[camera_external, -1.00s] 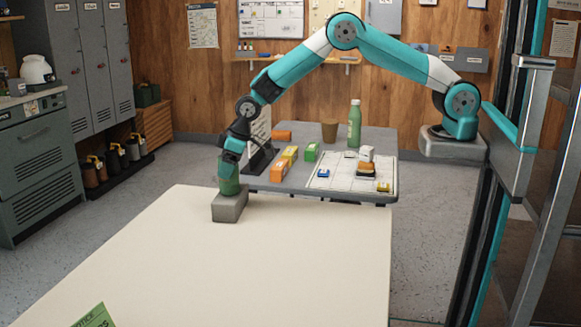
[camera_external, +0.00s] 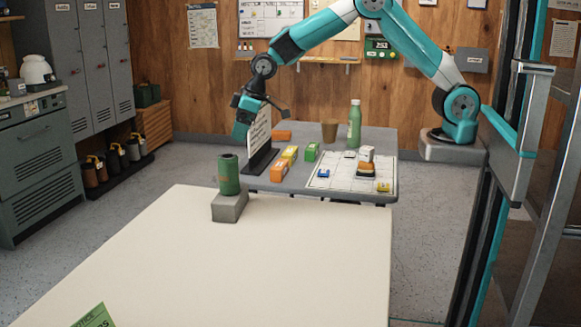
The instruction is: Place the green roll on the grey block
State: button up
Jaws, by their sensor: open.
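The green roll (camera_external: 229,174) stands upright on top of the grey block (camera_external: 230,207). The block sits at the far left edge of the cream table (camera_external: 270,260). My gripper (camera_external: 241,131) is open and empty. It is above and to the right of the roll in the picture, clear of it, in front of a white upright sign on a dark stand.
The upright sign (camera_external: 260,138) stands close to my gripper. The cream table is mostly clear.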

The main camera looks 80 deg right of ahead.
jog(key=s+a+r+n+g+y, duration=0.1)
jog(key=s+r, duration=0.3)
jog(key=s, duration=0.5)
jog(key=s+a+r+n+g+y, duration=0.1)
jog(key=s+r, duration=0.4)
jog(key=s, duration=0.4)
jog(key=s+n+g, duration=0.1)
jog(key=s+g, duration=0.1)
jog(key=s, duration=1.9)
jog(key=shift+s+r+y, duration=0.25)
jog(key=shift+r+y, duration=0.05)
jog(key=shift+y, duration=0.1)
jog(key=shift+d+r, duration=0.15)
jog(key=shift+r+p, duration=0.4)
jog(key=shift+p, duration=0.15)
